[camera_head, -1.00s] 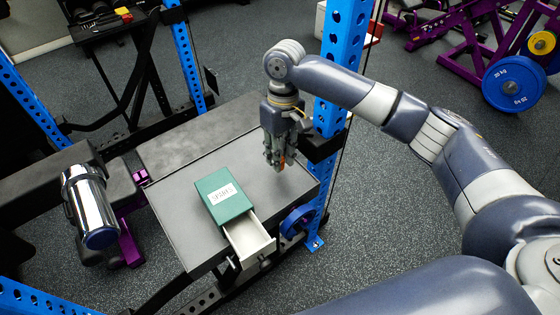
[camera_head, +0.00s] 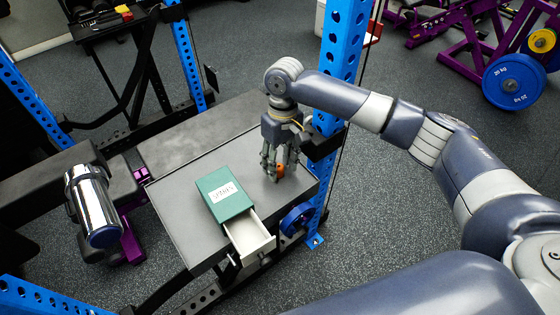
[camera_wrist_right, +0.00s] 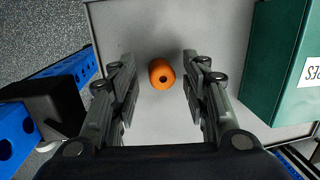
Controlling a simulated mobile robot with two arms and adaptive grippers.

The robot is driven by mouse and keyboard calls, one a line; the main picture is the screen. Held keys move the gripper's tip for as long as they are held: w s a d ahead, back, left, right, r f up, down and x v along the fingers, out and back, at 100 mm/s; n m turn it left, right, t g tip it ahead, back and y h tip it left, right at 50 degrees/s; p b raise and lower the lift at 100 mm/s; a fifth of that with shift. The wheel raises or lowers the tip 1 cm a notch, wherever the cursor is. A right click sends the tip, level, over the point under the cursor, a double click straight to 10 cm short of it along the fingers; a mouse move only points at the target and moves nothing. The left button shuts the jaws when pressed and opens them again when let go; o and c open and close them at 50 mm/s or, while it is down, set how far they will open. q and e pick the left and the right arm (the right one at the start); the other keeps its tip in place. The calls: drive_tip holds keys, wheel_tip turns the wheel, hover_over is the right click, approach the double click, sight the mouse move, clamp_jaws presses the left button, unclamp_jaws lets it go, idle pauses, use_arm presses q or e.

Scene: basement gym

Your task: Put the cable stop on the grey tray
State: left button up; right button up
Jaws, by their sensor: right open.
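The orange cable stop (camera_wrist_right: 161,73), a short cylinder with a dark hole in its end, is on a grey surface (camera_wrist_right: 145,30). In the head view the cable stop (camera_head: 281,171) is partly hidden by my right gripper (camera_head: 276,170). In the wrist view my right gripper (camera_wrist_right: 160,90) is open, with one finger on each side of the cable stop and gaps between. In the head view the grey surface (camera_head: 180,205) is a flat top with a raised edge; I cannot tell whether it is the grey tray. My left gripper is out of view.
A green box (camera_head: 224,194) with a white label and a pulled-out drawer (camera_head: 248,235) stands left of the gripper. A blue rack post (camera_head: 338,80) rises close behind the gripper. A dark tray (camera_head: 105,22) with tools is at upper left. A chrome cylinder (camera_head: 91,205) lies left.

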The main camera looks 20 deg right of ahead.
drive_tip(key=shift+r, duration=0.15)
wheel_tip(320, 180, up, 12)
drive_tip(key=w+b, duration=0.1)
drive_tip(key=shift+w+d+b, duration=0.3)
drive_tip(key=shift+d+b, duration=0.1)
drive_tip(key=shift+d, duration=0.05)
